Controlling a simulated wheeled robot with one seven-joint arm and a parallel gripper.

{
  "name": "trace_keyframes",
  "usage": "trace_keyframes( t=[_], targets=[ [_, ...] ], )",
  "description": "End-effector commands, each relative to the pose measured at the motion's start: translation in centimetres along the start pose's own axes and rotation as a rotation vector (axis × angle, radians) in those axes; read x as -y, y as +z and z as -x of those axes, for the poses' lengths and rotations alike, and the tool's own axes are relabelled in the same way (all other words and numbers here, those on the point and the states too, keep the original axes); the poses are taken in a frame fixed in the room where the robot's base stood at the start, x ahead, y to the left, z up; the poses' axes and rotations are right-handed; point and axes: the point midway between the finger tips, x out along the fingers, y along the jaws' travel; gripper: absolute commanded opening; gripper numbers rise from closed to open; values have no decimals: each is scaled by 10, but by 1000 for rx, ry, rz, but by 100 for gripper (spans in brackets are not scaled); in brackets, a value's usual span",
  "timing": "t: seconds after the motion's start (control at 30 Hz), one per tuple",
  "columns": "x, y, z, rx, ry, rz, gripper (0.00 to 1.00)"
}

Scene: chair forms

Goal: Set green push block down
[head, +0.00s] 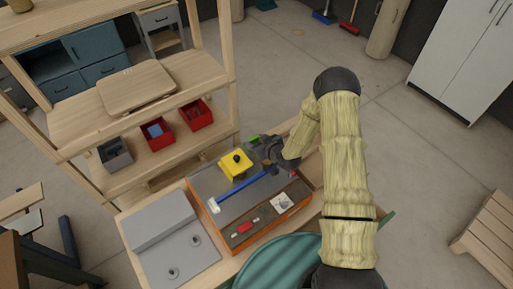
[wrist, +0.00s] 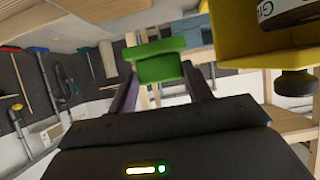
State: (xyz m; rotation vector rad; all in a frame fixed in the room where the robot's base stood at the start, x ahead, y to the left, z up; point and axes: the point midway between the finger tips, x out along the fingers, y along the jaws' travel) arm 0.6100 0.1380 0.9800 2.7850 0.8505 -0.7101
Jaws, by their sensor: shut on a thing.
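The green push block (wrist: 160,68) is between the two fingers of my gripper (wrist: 162,84) in the wrist view. The gripper is shut on it. In the head view only a small green part of the block (head: 254,140) shows beside my dark gripper (head: 262,147). They are at the far edge of an orange-sided machine with a grey top (head: 240,194), close to a yellow part with a black knob (head: 235,164). I cannot tell whether the block touches the surface under it.
A blue bar (head: 240,190) crosses the machine top. A grey plate (head: 172,240) lies to the left. A wooden shelf (head: 170,155) with red bins (head: 195,114) stands behind. The yellow part (wrist: 265,35) is close on the right in the wrist view.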

Motion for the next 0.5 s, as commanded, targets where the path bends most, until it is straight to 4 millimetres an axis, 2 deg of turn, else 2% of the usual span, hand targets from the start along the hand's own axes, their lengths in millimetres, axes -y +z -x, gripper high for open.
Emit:
trace_keyframes(
  t=[0.33, 0.5],
  targets=[
    [0, 30, -16, 2, 0, -2, 28],
    [0, 36, -19, 0, 0, 0, 28]
  ],
)
